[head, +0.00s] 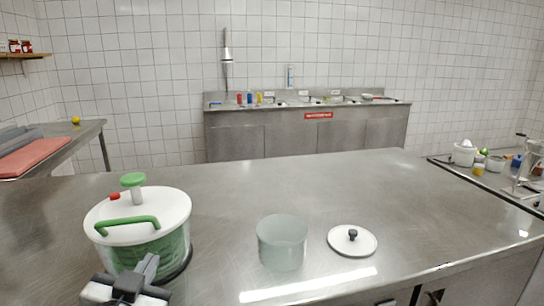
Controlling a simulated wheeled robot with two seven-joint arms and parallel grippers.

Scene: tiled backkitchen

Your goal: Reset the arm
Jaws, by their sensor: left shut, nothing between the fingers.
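My left gripper (147,268) shows at the bottom left of the head view, in front of the salad spinner and hiding part of its lower front. It is shut with nothing in it. The salad spinner (172,212) has a white lid with a green handle, a green knob and a red button, and a clear body with green inside. I cannot tell whether the gripper touches it.
A clear empty container (282,244) stands on the steel table (330,190), left of a white lid with a dark knob (352,240). The table behind them is bare. A sink counter (300,130) stands at the back wall. A side counter at right holds small items.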

